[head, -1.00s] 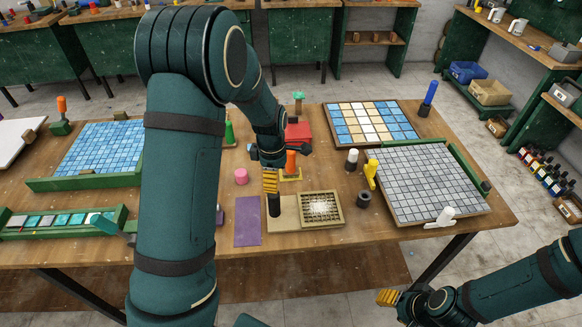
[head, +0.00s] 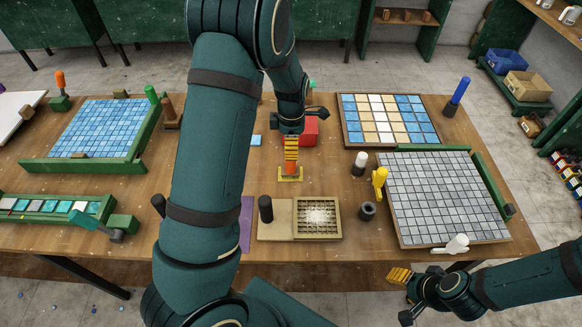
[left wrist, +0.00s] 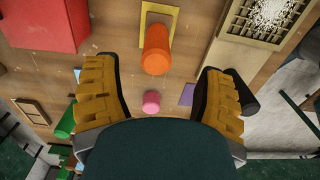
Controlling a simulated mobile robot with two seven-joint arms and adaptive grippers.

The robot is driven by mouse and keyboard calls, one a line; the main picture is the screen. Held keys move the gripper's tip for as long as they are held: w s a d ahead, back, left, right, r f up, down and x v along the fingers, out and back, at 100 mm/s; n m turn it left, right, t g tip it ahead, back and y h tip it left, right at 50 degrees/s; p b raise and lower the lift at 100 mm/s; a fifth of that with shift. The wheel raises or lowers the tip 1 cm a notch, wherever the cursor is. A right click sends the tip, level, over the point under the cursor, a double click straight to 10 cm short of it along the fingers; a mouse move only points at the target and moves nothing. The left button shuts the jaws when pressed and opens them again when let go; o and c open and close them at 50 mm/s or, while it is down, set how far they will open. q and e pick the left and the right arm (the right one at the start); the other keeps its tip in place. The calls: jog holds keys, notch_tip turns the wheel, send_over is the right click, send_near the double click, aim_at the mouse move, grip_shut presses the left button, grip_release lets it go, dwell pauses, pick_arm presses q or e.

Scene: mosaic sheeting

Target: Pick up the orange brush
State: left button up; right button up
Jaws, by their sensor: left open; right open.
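An orange upright handle (head: 290,168) on a flat yellow square base (head: 290,177) stands mid-table, apparently the orange brush. It also shows in the left wrist view as an orange cylinder (left wrist: 155,50). My left gripper (head: 291,152) is directly over it, partly covering its top in the head view. In the left wrist view, my left gripper (left wrist: 157,68) is open and empty, with the orange handle between its yellow fingers but not touching either. My right gripper (head: 398,274) is open and empty near the front right table edge.
A red block (head: 310,128) stands just behind the orange handle. A mesh tray (head: 335,217) and black cylinder (head: 265,209) lie in front. Another orange handle (head: 60,80) on a green block is far left. A pink cylinder (left wrist: 151,98) shows in the left wrist view.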

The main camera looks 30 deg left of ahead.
aim_at(290, 163)
pick_arm(q)
notch_tip(290, 163, down, 2)
jog(key=shift+w+f, duration=0.15)
jog(key=shift+f, duration=0.05)
jog(key=shift+a+f, duration=0.15)
jog(key=shift+f, duration=1.25)
jog(key=shift+a+f, duration=0.1)
jog(key=shift+f, duration=1.3)
grip_shut()
